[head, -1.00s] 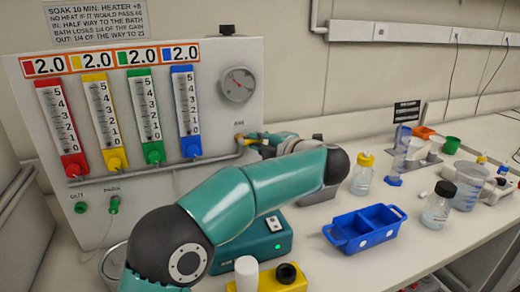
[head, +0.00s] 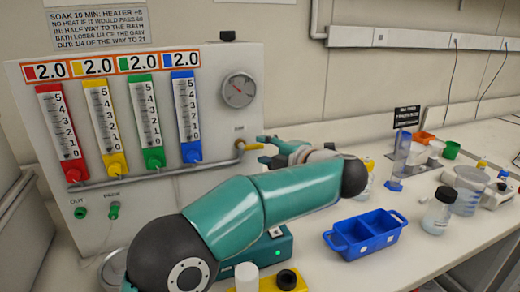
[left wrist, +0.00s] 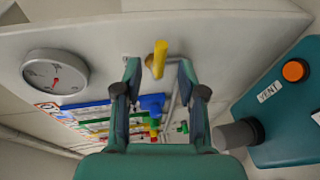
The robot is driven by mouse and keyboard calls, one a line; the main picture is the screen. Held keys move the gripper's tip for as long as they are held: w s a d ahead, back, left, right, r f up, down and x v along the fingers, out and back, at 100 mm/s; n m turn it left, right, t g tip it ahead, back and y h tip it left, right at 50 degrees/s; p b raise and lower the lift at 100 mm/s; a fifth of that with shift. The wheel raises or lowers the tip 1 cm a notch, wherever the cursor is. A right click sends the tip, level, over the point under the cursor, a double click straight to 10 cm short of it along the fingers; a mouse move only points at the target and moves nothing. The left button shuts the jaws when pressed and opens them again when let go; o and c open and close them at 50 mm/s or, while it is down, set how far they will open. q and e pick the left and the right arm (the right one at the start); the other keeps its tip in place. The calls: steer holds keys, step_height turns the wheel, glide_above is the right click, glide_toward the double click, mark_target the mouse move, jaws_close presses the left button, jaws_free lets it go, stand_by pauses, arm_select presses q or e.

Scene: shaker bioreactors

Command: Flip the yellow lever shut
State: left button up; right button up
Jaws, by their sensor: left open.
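The yellow lever (head: 254,146) sticks out to the right from a brass valve at the end of the grey pipe on the flowmeter panel. My left gripper (head: 265,150) is just right of the lever in the head view, fingers toward the panel. In the left wrist view the lever (left wrist: 160,58) stands between and slightly beyond the two open fingertips (left wrist: 160,76), with a gap on each side. The left gripper is empty. My right gripper is in neither current view.
The white panel (head: 215,120) carries several coloured flowmeters and a round gauge (head: 238,88). A teal box (left wrist: 285,110) with an orange button stands beside the gripper. A blue tray (head: 365,233) and bottles stand on the bench to the right.

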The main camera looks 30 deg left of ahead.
arm_select(q)
steer(key=v, duration=0.8)
steer(key=shift+d, duration=0.3)
steer(key=shift+s, duration=0.1)
